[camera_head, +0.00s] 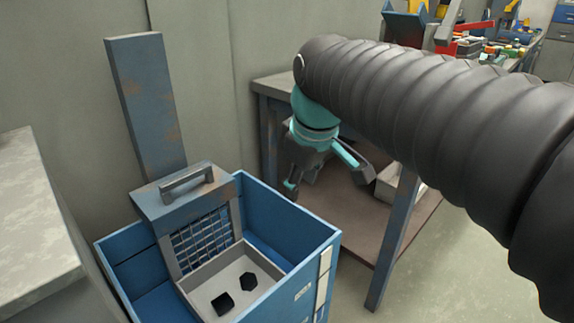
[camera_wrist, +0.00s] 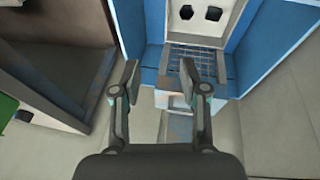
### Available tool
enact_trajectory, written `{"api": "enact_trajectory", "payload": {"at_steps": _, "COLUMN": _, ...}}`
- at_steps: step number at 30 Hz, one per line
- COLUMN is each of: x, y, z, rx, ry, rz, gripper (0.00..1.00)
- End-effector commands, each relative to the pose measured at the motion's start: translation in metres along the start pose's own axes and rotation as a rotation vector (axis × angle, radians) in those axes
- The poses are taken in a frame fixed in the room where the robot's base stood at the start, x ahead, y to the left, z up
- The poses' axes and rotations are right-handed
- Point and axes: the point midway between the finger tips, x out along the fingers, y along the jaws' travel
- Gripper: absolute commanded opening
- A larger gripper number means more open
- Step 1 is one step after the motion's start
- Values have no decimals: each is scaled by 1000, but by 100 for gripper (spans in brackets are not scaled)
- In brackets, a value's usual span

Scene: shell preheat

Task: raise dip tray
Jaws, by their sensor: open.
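The dip tray (camera_head: 205,293) is a pale shallow tray inside a blue open-topped tank (camera_head: 292,225). A dark hexagon and a dark rounded square show on its floor; I cannot tell if they are parts or holes. A wire grid panel (camera_head: 205,238) rises behind the tray to a block with a grey bar handle (camera_head: 186,178). My gripper (camera_head: 325,177) is open and empty, right of the handle and apart from it. In the wrist view, the tray (camera_wrist: 208,28) lies beyond my open fingers (camera_wrist: 160,76), and the grid (camera_wrist: 200,62) shows near the right finger.
A tall worn blue post (camera_head: 147,105) stands behind the handle block, near the wall. A workbench with a brown lower shelf (camera_head: 345,222) stands right of the tank. A pale counter (camera_head: 35,220) is at the left. Open floor shows at the lower right.

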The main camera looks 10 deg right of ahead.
Motion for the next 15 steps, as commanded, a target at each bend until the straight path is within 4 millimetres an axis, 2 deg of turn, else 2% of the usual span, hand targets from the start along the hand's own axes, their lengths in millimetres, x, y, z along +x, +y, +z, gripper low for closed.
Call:
{"api": "enact_trajectory", "payload": {"at_steps": 13, "x": 0, "y": 1, "z": 1, "rx": 5, "ry": -1, "rz": 1, "gripper": 44}}
{"api": "enact_trajectory", "payload": {"at_steps": 15, "x": 9, "y": 6, "z": 3, "rx": 18, "ry": -18, "rz": -4, "gripper": 44}}
